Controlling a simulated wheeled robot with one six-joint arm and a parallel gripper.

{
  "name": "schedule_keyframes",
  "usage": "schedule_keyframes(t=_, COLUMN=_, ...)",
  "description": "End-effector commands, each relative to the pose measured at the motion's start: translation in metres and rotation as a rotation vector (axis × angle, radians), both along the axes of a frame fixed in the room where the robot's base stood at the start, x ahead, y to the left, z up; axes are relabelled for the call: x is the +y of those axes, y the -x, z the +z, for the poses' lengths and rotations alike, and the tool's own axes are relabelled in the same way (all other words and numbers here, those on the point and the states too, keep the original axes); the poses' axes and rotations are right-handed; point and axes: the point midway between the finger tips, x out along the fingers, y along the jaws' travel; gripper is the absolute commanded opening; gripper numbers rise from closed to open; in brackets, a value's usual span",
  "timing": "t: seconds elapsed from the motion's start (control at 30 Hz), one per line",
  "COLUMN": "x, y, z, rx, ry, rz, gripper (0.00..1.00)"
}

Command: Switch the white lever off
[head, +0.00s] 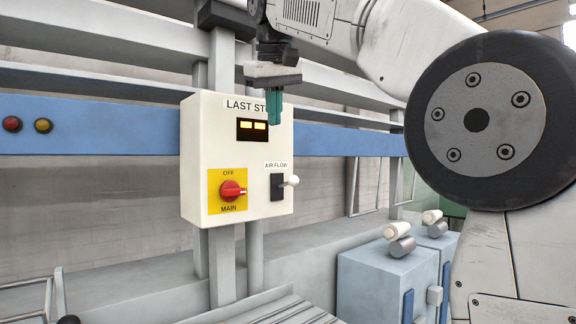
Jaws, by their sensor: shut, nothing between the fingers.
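A cream control box (203,140) hangs on a grey post in the middle of the head view. On its lower right is the white lever (291,181), a short stick with a rounded white tip that comes out of a black plate (277,187) under the label "AIR FLOW". The lever points outward to the right; its on or off position cannot be told. My gripper (273,118) has teal fingers that are shut and empty. It hangs pointing down in front of the upper right of the box, above the lever and apart from it.
A red rotary knob (232,191) on a yellow plate marked "OFF" and "MAIN" sits left of the lever. A lit display (252,130) is above. A blue rail (90,128) runs behind. Blue-grey cabinets (385,278) with rollers stand at lower right.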

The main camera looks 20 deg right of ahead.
Motion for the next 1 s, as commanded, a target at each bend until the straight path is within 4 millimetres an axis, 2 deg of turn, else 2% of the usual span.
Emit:
schedule_keyframes(t=0.07, x=-0.002, y=0.008, z=0.011, rx=-0.004, ry=0.006, rz=0.0, gripper=0.0)
schedule_keyframes(t=0.57, x=-0.004, y=0.01, z=0.003, rx=0.023, ry=0.013, rz=0.007, gripper=0.0)
schedule_keyframes(t=0.77, x=-0.01, y=-0.001, z=-0.025, rx=0.025, ry=0.014, rz=0.006, gripper=0.0)
schedule_keyframes(t=1.0, x=-0.019, y=-0.02, z=-0.073, rx=0.024, ry=0.013, rz=0.007, gripper=0.0)
